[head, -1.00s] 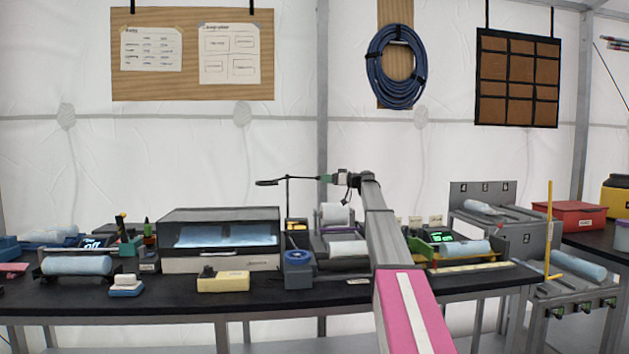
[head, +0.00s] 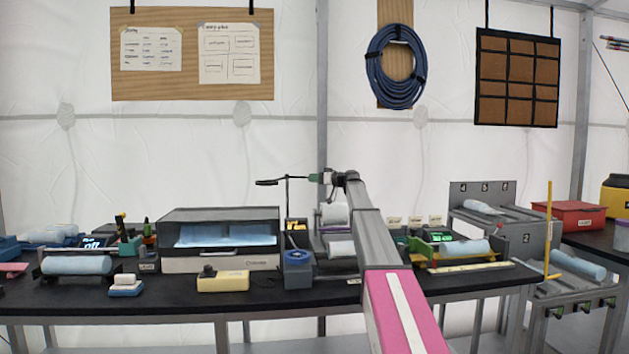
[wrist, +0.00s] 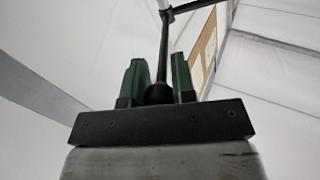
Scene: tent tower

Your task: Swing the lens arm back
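The lens arm (head: 298,178) is a thin dark rod on an upright post (head: 287,203) at the back of the bench. A dark round lens (head: 267,182) is at its left end. My gripper (head: 315,177) is at the rod's right end in the head view. In the wrist view, the green fingers of my gripper (wrist: 159,82) stand on both sides of a black round knob (wrist: 158,94) at the end of the rod (wrist: 163,50). The fingertips are small in the head view.
Left of the post stands a box with a lit window (head: 221,257). A blue-grey device (head: 298,270) and a yellow block (head: 223,281) are at the front of the bench. Rollers (head: 335,214) lie behind my arm. The air above the bench is clear around the lens.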

